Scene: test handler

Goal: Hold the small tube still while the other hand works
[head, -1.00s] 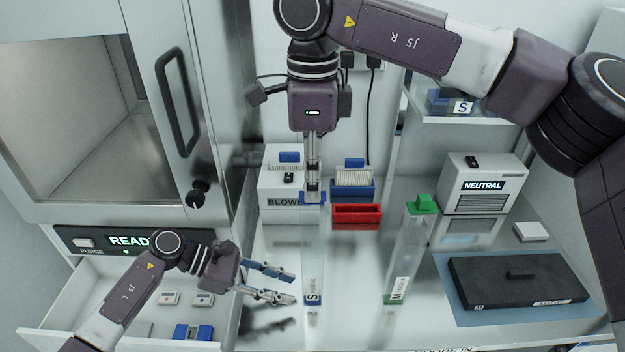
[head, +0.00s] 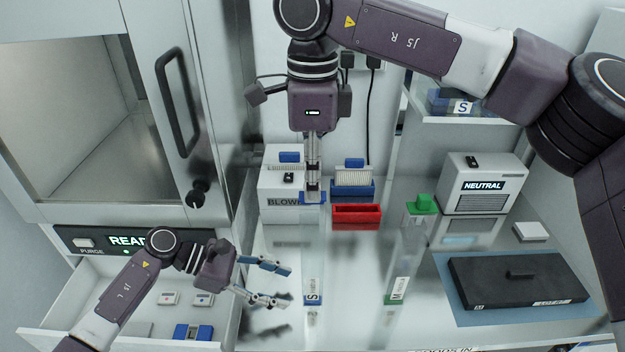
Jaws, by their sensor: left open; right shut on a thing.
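The small tube (head: 313,250) is clear and upright, with a blue S label at its lower end and a blue cap (head: 313,198) on top. My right gripper (head: 312,196) points straight down and is shut on the blue cap; its fingertips are small in the view. My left gripper (head: 287,286) is open and empty, just left of the tube's lower end, apart from it. A second clear tube (head: 405,255) with a green cap (head: 421,204) stands to the right, leaning slightly. I cannot tell whether the small tube's base touches the bench.
A red tray (head: 357,217) and a blue brush block (head: 352,187) stand behind the tubes, beside the white blower box (head: 280,212). A neutral box (head: 482,185) and a black case (head: 515,282) on a blue mat are at right. An open drawer (head: 135,318) is lower left.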

